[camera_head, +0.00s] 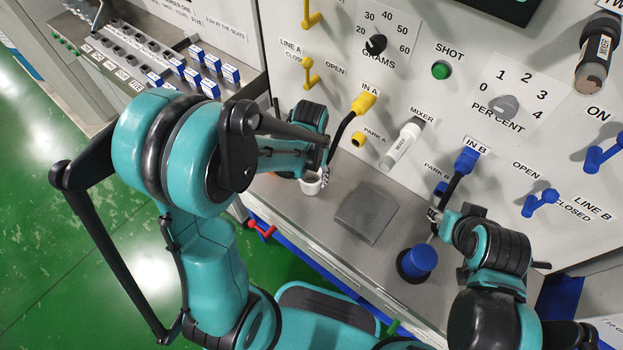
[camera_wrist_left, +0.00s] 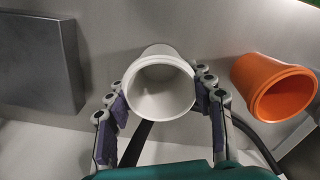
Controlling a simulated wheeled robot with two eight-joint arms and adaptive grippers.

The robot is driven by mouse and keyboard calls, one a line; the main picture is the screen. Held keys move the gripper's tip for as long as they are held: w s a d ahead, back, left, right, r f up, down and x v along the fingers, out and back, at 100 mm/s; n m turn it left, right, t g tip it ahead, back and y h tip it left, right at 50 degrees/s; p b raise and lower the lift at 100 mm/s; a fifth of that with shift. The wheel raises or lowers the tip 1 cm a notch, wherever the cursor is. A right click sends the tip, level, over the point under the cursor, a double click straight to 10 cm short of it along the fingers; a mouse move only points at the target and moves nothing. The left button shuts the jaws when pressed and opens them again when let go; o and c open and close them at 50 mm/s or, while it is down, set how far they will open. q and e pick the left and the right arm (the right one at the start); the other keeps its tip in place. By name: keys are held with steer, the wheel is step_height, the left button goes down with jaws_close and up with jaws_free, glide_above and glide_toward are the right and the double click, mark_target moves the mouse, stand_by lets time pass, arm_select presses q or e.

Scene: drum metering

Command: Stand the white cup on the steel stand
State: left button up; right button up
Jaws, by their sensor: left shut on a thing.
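The white cup (camera_head: 312,184) is at the left part of the steel bench, mostly behind my left arm in the head view. The left wrist view shows the cup (camera_wrist_left: 160,84) with its open mouth toward the camera. My left gripper (camera_head: 318,176) is shut on it, with the finger pads (camera_wrist_left: 162,98) on either side. I cannot tell whether the cup touches the bench. The steel stand (camera_head: 367,212) is a flat grey square block to the right of the cup, its top bare; it shows at the left of the wrist view (camera_wrist_left: 38,62). My right gripper (camera_head: 436,214) is beside the black cable below IN B; its fingers are unclear.
An orange cup (camera_wrist_left: 275,88) stands close to the white cup in the wrist view. A blue-topped round object (camera_head: 418,262) is on the bench right of the stand. The panel behind carries a mixer tube (camera_head: 402,146), yellow and blue plugs, cables and knobs.

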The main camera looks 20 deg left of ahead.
arm_select(q)
steer(key=shift+f, duration=0.1)
steer(key=o, duration=1.2)
steer(key=shift+f, duration=0.15)
steer(key=shift+c, duration=0.2)
